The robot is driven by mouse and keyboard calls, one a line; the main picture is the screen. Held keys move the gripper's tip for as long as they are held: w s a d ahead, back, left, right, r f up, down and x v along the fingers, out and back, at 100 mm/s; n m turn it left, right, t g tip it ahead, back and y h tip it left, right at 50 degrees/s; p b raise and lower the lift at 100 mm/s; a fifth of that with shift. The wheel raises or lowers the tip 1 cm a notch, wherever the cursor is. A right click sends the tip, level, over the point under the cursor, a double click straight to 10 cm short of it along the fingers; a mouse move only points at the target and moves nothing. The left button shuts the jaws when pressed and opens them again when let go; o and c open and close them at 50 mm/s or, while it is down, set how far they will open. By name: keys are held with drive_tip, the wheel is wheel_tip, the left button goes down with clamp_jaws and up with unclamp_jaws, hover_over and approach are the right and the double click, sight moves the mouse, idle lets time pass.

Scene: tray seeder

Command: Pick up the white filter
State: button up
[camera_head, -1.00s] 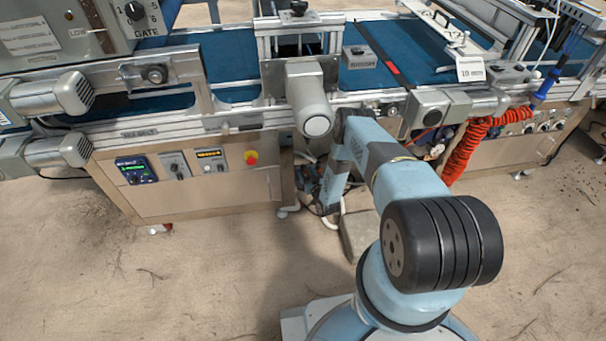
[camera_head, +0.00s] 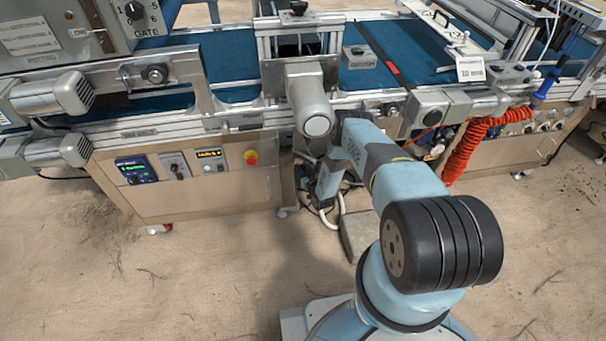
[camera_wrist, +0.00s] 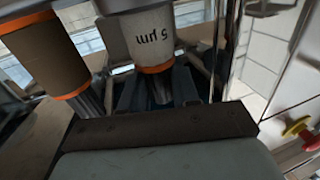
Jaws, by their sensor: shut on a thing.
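The white filter (camera_wrist: 148,38) shows at the top middle of the wrist view, marked "5 µm" upside down, with an orange ring and a metal lower part. My gripper (camera_wrist: 155,90) is shut on it, with a dark finger on each side of the metal part below the ring. The filter's far end is cut off by the frame. In the head view my arm reaches under the machine's front edge, and the gripper and filter are hidden there.
A brown filter (camera_wrist: 45,58) with an orange ring stands close on the left of the white one. A red and yellow knob (camera_wrist: 299,128) is at the right. In the head view a red coiled hose (camera_head: 462,158) hangs right of my arm, and loose hoses (camera_head: 328,212) lie near its end.

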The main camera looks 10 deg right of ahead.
clamp_jaws()
drive_tip(key=shift+r, duration=0.1)
drive_tip(key=shift+w+r, duration=0.1)
drive_tip(key=shift+r, duration=0.55)
drive_tip(key=s+d+r, duration=0.1)
drive_tip(key=s+r, duration=1.1)
drive_tip(key=s, duration=0.2)
drive_tip(key=shift+d, duration=0.15)
drive_tip(key=w+d, duration=1.4)
drive_tip(key=d, duration=0.1)
drive_tip(key=shift+w+d+f, duration=0.2)
drive_tip(key=shift+w+f, duration=0.1)
drive_tip(key=shift+f, duration=0.1)
